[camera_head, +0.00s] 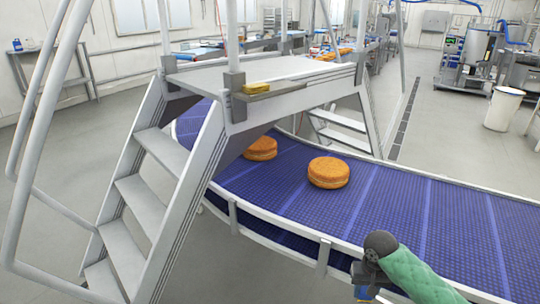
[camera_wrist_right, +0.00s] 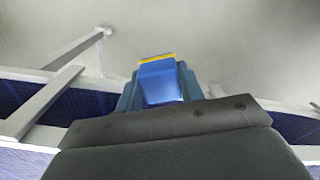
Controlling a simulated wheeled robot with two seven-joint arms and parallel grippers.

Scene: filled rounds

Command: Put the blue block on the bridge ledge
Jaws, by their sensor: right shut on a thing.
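The blue block (camera_wrist_right: 158,82) is between the two fingers of my right gripper (camera_wrist_right: 158,92) in the right wrist view, with a yellow strip along its far edge. In the head view my right gripper (camera_head: 364,287) hangs at the bottom, on the near side of the conveyor, well below and to the right of the bridge. Only a little of the block shows there. The bridge ledge (camera_head: 287,90) is a narrow shelf on the near side of the bridge platform, with a yellow object (camera_head: 256,87) on it. My left gripper is out of view.
A blue conveyor (camera_head: 390,205) curves under the bridge, carrying orange-brown rounds (camera_head: 328,173). Its pale side rail (camera_head: 285,234) lies between my gripper and the bridge. Metal steps (camera_head: 142,205) and handrails (camera_head: 40,120) stand at left. The ledge has bare room right of the yellow object.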

